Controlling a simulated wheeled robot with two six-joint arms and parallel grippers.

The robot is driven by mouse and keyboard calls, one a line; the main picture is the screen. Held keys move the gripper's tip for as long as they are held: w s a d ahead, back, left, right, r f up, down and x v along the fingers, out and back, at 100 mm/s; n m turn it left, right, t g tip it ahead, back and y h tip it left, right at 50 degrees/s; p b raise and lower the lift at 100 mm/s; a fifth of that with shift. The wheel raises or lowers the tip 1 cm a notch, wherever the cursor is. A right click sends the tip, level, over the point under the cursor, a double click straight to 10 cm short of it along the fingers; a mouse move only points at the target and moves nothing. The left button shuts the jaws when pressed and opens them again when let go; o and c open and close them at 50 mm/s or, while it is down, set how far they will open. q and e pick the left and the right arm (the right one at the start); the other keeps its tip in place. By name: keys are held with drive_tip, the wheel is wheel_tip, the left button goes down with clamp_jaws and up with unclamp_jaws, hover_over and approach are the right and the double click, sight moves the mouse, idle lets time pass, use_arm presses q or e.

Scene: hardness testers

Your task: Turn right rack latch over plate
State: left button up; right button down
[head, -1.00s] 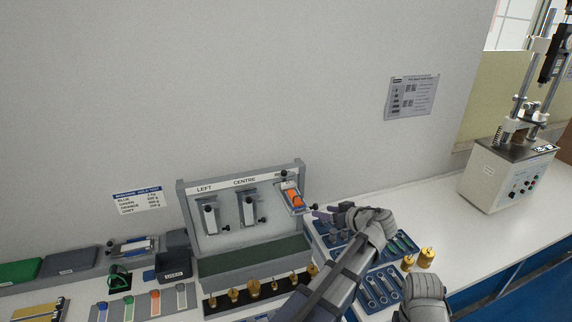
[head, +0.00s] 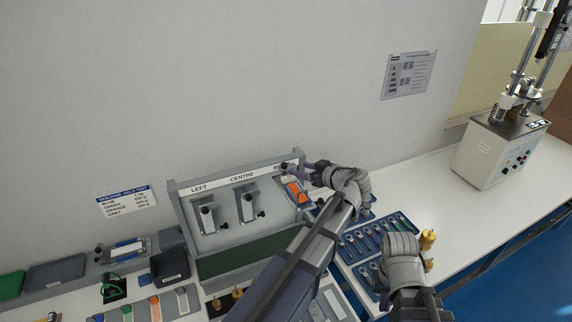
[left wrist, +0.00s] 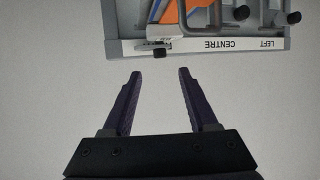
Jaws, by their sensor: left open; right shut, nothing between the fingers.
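The right rack place holds an orange and grey plate (head: 296,192), leaning in its holder; the plate also shows in the left wrist view (left wrist: 172,14). The right latch's black knob (left wrist: 160,53) and a thin metal bar show by the plate's upper end, over the sign strip. My left gripper (head: 300,170) is at the rack's upper right corner. In the left wrist view its two dark fingers (left wrist: 161,76) are open and empty, with the knob just beyond and between the tips. My right arm is at lower right; its fingers are hidden.
The LEFT (head: 207,217) and CENTRE (head: 247,205) holders have black knobs and no coloured plate. A blue tray of spanners (head: 372,240) lies under my arms. Brass weights (head: 428,239) stand at right. The wall rises close behind the rack.

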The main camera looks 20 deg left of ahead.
sight(286, 165)
use_arm(q)
drive_tip(key=shift+w+a+f, duration=0.2)
drive_tip(key=shift+a+f, duration=0.05)
drive_tip(key=shift+a, duration=0.1)
drive_tip(key=b+x, duration=0.2)
drive_tip(key=x, duration=0.3)
drive_tip(key=shift+a+f, duration=0.1)
drive_tip(key=shift+f, duration=0.05)
drive_tip(key=shift+b+x, duration=0.35)
drive_tip(key=shift+x, duration=0.4)
clamp_jaws()
